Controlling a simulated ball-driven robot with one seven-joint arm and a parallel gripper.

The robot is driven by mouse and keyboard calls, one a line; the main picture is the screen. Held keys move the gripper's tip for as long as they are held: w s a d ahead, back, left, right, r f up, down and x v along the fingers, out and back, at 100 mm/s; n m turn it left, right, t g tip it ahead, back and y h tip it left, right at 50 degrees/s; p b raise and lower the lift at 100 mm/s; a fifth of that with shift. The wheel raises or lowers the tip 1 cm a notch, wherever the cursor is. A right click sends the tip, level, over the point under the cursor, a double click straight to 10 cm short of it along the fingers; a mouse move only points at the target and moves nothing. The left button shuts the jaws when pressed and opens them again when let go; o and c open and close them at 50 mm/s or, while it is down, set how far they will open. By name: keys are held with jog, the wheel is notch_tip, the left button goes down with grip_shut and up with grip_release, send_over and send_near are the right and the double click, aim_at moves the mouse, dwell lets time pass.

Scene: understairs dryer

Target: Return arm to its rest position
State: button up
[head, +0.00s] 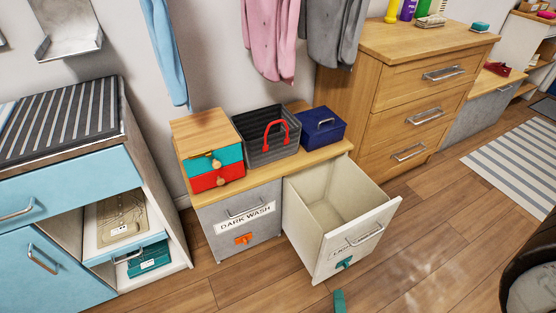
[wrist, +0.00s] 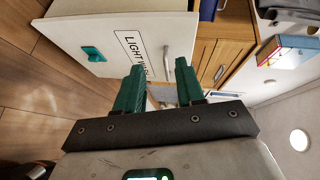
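My gripper (wrist: 160,68) has two dark green fingers set apart, with nothing between them. In the head view only a green fingertip (head: 339,300) shows at the bottom edge, on the near side of the open bin; the rest of my arm is out of view. The white LIGHT WASH bin (head: 330,200) is pulled open and looks empty inside. Its front panel (wrist: 110,30) and metal handle (wrist: 167,62) also show in the wrist view, beyond the fingers. I cannot tell how far the fingertips are from the handle.
The closed grey DARK WASH bin (head: 237,222) stands left of it. A small drawer box (head: 207,153), dark basket (head: 268,140) and blue box (head: 322,128) sit on top. A wooden dresser (head: 400,100) is at right, a blue cabinet (head: 70,200) at left. Wooden floor (head: 430,240) is clear at right.

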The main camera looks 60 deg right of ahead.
jog(key=w+a+r+n+t+y, duration=0.1)
jog(key=w+a+r+n+y, duration=0.1)
jog(key=w+a+n+y, duration=0.35)
jog(key=w+a+r+n+t+y, duration=0.1)
jog(key=w+a+r+n+y, duration=0.15)
jog(key=w+n+y, duration=0.4)
jog(key=w+a+r+n+t+y, duration=0.2)
jog(key=w+a+n+y, duration=0.15)
jog(key=w+n, duration=0.4)
jog(key=s+d+r+n+g+h, duration=0.2)
jog(key=s+d+r+n+g, duration=0.3)
jog(key=s+r+n+g, duration=0.45)
notch_tip(320, 180, up, 16)
jog(key=s+g+p, duration=0.1)
jog(key=s+p, duration=0.1)
jog(key=p, duration=1.6)
jog(key=shift+d+r+m, duration=0.15)
jog(key=shift+r+m, duration=0.05)
jog(key=shift+m, duration=0.1)
jog(key=shift+y, duration=0.25)
